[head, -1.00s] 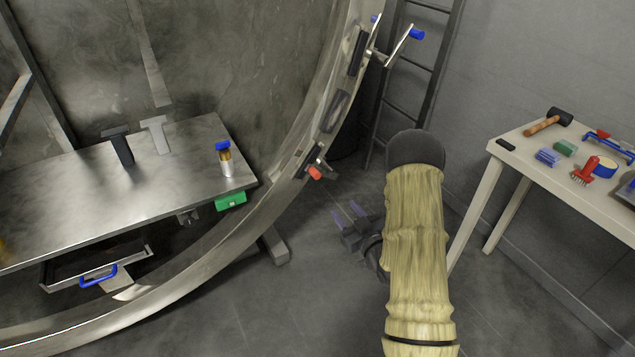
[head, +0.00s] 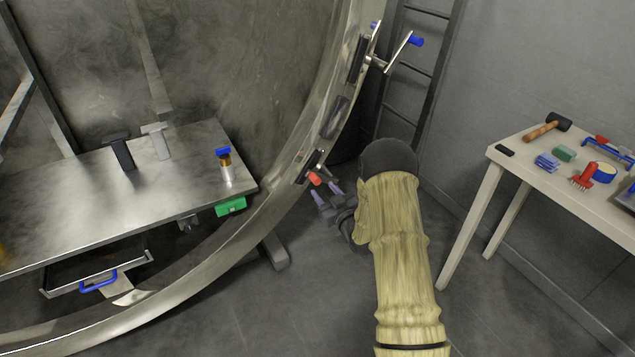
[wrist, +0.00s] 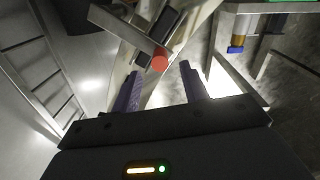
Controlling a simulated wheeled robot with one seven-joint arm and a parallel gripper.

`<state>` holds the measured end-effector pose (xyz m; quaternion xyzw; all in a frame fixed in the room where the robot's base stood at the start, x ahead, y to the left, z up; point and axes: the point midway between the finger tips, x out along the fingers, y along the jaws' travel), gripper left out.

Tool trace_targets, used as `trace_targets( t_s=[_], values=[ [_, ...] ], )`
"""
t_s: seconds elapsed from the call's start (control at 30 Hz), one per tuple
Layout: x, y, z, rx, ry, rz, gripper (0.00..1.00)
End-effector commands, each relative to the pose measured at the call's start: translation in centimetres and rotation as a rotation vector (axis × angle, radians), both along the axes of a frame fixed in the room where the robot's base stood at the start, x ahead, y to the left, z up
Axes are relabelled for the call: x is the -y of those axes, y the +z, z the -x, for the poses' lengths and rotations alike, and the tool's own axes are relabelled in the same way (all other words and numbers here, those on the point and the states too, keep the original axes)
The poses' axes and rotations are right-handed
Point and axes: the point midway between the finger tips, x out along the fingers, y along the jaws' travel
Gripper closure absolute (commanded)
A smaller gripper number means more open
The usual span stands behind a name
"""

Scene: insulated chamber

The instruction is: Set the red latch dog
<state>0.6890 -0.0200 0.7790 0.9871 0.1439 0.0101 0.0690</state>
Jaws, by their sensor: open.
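The red latch dog (head: 314,179) sits on the lower right part of the big round metal rim, a short dark and metal lever with a red tip. In the wrist view its red tip (wrist: 160,59) is just beyond my fingertips, roughly midway between them, with its metal bar running to the upper left. In the wrist view the open fingers (wrist: 160,80) stand on either side of the tip's line. I cannot tell whether they touch it.
The curved rim (head: 262,222) borders a metal bench (head: 80,200) with a blue-capped vial (head: 225,166). A blue-handled lever (head: 402,50) is higher on the rim. A ladder (head: 428,85) stands behind. A tool table (head: 520,165) is at right; open floor lies between.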

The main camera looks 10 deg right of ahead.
Motion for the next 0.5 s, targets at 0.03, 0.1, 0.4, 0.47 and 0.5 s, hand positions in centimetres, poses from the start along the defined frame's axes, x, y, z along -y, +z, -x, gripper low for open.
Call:
trace_targets(
  t_s=[0.03,0.1,0.4,0.47,0.5],
  values=[
    [-0.3,0.0,-0.9,0.002,0.001,0.000,0.56],
    [-0.6,0.0,-2.0,0.002,0.000,0.000,0.56],
    [-1.5,0.0,-5.2,0.000,0.000,0.000,0.56],
    [-1.6,0.0,-5.4,0.000,-0.001,0.000,0.56],
    [-1.6,0.0,-5.4,0.000,-0.001,0.000,0.56]
  ],
)
